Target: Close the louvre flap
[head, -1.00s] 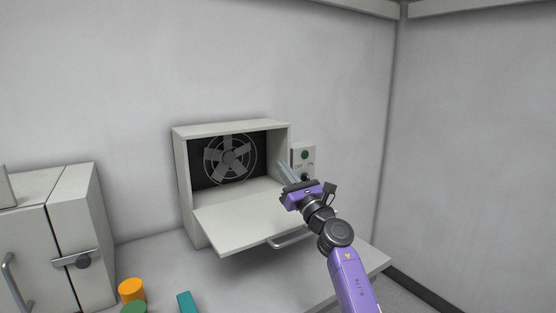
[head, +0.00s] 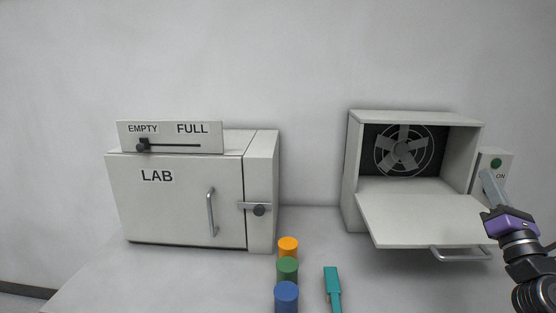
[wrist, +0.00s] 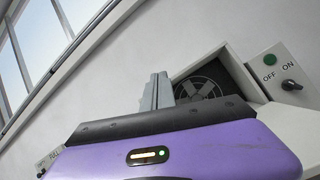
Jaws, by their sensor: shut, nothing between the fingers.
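The louvre flap (head: 425,212) is a pale panel hinged at the bottom of a fan box (head: 353,180). It hangs open, folded out towards me and roughly level, with a metal bar handle (head: 460,254) on its front edge. A fan (head: 402,150) shows inside the open box. My gripper (head: 487,178) is shut and empty, at the right end of the box in front of the switch panel. In the wrist view its closed grey fingers (wrist: 157,92) point towards the fan box.
A switch panel (head: 497,162) with a green light and an OFF/ON knob (wrist: 290,85) is beside the box. A LAB cabinet (head: 165,205) stands at the left. Orange (head: 288,246), green (head: 287,269) and blue (head: 286,297) cylinders and a teal object (head: 332,285) lie between.

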